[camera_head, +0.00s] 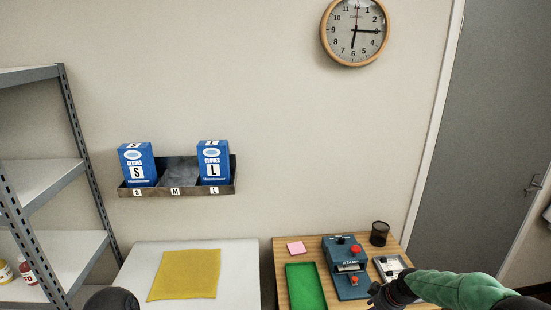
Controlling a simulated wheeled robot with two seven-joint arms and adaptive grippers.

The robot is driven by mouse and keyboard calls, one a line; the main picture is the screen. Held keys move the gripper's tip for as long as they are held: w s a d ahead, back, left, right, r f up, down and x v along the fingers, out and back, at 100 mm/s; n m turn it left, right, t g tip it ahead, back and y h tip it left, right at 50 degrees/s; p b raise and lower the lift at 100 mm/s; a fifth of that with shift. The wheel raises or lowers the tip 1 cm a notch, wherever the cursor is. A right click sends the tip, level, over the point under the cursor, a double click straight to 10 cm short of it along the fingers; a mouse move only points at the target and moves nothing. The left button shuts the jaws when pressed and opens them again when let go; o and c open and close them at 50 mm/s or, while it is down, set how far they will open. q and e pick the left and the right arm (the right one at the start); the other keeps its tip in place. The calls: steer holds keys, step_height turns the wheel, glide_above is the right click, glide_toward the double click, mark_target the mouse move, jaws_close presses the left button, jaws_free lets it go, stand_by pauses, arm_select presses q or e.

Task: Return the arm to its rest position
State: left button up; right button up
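My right arm comes in from the right in a green sleeve. Its dark gripper (377,292) is small in the picture, over the front of the wooden desk (297,262), close to the stamp machine (345,255). I cannot tell whether its fingers are open or shut, or whether it touches the machine. A dark rounded part (112,299) shows at the bottom left edge and seems to be mine; no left gripper fingers show.
A green tray (305,287), pink notes (296,248), a device (390,266) and a black mesh cup (379,233) are on the desk. A yellow cloth (185,275) lies on the white table (240,270). Glove boxes (137,164) sit on the wall rack (180,190); metal shelving (66,243) stands left.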

steer(key=s+a+f+m+g+y, duration=0.15)
steer(key=s+a+f+m, duration=0.25)
steer(key=s+a+f, duration=1.1)
steer(key=s+a+f+m+g, duration=0.1)
steer(key=s+a+f, duration=0.1)
steer(key=s, duration=0.6)
steer(key=s+a+f+m+g, duration=0.1)
steer(key=s+a+f+m, duration=0.1)
steer(key=s, duration=0.5)
steer(key=shift+s+a+f, duration=0.4)
steer(key=shift+a+f, duration=0.35)
steer(key=shift+a, duration=0.5)
